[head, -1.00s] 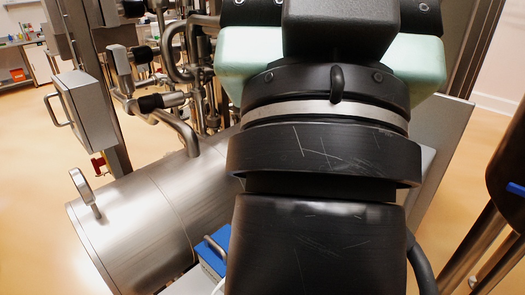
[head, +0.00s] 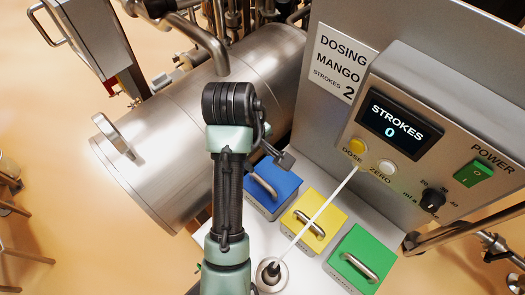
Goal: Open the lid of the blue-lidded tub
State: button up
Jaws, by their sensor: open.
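The blue-lidded tub (head: 283,182) stands at the left end of a row of tubs. Its blue lid looks shut and carries a curved metal bar handle (head: 264,187). My arm comes up from the bottom of the view and covers the tub's left side. The end of my gripper (head: 285,159) shows as a small grey piece just above the lid's back edge, behind the handle. The gripper is open and appears empty. Most of it is hidden behind my arm, and I cannot tell whether it touches the lid.
A yellow-lidded tub (head: 325,207) and a green-lidded tub (head: 371,245) stand to the right. A white rod (head: 325,207) rises from a round fitting (head: 270,272) across the yellow lid. A steel cylinder (head: 165,160) lies behind left. The dosing panel (head: 385,140) reads "STROKES 0".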

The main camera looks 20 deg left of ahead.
jog(key=f, duration=0.1)
jog(key=b, duration=0.1)
send_near(265, 184)
jog(key=shift+g, duration=0.4)
jog(key=f, duration=0.2)
jog(key=w+f, duration=0.1)
jog(key=f, duration=0.3)
jog(key=shift+w+d+f, duration=0.15)
jog(key=shift+w+f, duration=0.05)
jog(key=shift+w, duration=0.2)
jog(key=shift+w+f, duration=0.2)
jog(key=shift+f, duration=0.6)
grip_shut()
